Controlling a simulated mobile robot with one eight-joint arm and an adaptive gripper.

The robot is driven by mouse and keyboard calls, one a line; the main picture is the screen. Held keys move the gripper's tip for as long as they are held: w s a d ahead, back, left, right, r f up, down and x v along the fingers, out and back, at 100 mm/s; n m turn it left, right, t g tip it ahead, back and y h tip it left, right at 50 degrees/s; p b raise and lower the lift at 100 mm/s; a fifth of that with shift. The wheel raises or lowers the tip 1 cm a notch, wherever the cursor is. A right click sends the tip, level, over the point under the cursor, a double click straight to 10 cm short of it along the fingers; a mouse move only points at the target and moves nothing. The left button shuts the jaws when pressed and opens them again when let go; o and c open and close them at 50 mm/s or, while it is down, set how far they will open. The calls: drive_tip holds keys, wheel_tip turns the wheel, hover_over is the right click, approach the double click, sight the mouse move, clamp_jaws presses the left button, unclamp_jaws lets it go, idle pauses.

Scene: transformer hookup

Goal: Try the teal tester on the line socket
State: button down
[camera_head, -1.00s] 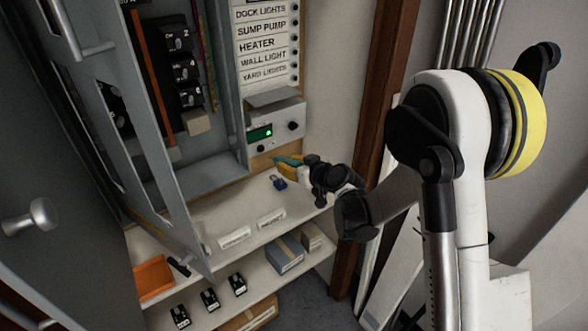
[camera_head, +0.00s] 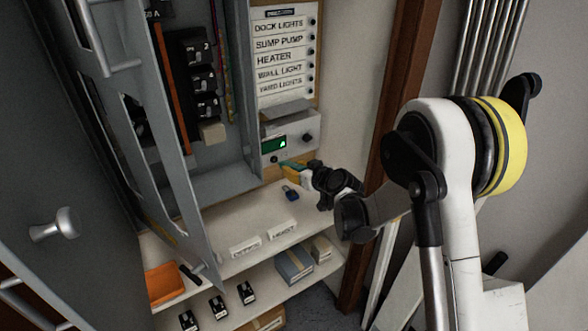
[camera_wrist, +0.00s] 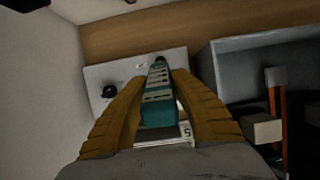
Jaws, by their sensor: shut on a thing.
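My gripper (camera_head: 305,172) is shut on the teal tester (camera_head: 289,163), its yellow fingers on both sides of it. In the wrist view the tester (camera_wrist: 158,108) lies lengthwise between the fingers (camera_wrist: 158,95) and points at a light grey box (camera_wrist: 98,76). In the head view this box (camera_head: 296,128) has a lit green display and dark round fittings. One fitting (camera_head: 274,159) is low on the left, close to the tester's tip; I cannot tell if they touch. Another fitting (camera_head: 309,138) is at the right. No readable label shows which is the line socket.
The open cabinet door (camera_head: 165,130) stands to the left. A label board (camera_head: 285,52) hangs above the box. An orange tray (camera_head: 163,283) and small boxes sit lower.

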drive_tip(key=shift+w+a, duration=0.3)
drive_tip(key=shift+w, duration=0.2)
idle(1.8)
